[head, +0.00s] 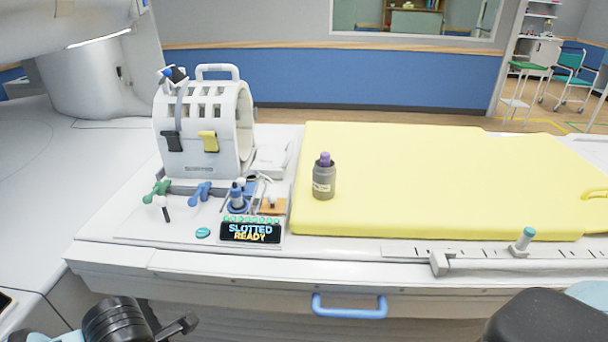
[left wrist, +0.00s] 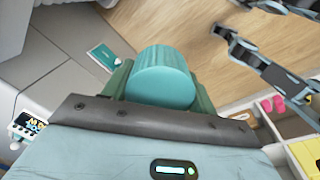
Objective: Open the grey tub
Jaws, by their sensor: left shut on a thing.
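A small grey tub (head: 324,181) with a purple top and a pale label stands upright on the yellow mat, near its left edge. In the left wrist view, my left gripper (left wrist: 160,88) is shut on a teal ribbed cylinder (left wrist: 163,78), with a green finger on each side of it. The cylinder's lower part is hidden, so I cannot tell what it belongs to. My left arm shows at the bottom left of the head view, away from the grey tub. Dark jointed pieces (left wrist: 265,65), perhaps my right gripper, enter at the upper right of the left wrist view.
The yellow mat (head: 420,160) is otherwise mostly clear. Left of it stand a white ring-shaped device (head: 205,125), several small tools and a display (head: 250,232) reading "SLOTTED READY". A blue handle (head: 349,307) is on the table's front. A compartmented tray (left wrist: 288,135) holds pink items.

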